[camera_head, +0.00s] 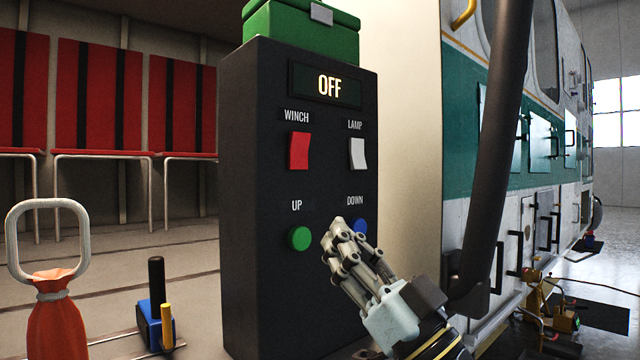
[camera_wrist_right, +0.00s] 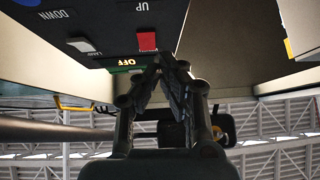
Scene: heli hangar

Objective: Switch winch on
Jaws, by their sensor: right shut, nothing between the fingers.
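The black control box (camera_head: 250,190) stands in the middle of the head view. Its lit display (camera_head: 329,84) reads OFF. The red rocker switch (camera_head: 299,151) sits under the WINCH label, and it also shows in the right wrist view (camera_wrist_right: 147,41). My right gripper (camera_head: 342,232) is shut and empty, in front of the box's lower part, below and right of the red switch. In the right wrist view its closed fingertips (camera_wrist_right: 160,62) appear just below the red switch; I cannot tell whether they touch the box. My left gripper is in neither view.
A white LAMP switch (camera_head: 357,154), green UP button (camera_head: 300,238) and partly hidden blue DOWN button (camera_head: 361,227) share the panel. A green case (camera_head: 290,30) sits on top. An orange bag (camera_head: 52,310) with a grey loop stands at left. The helicopter (camera_head: 460,150) is at right.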

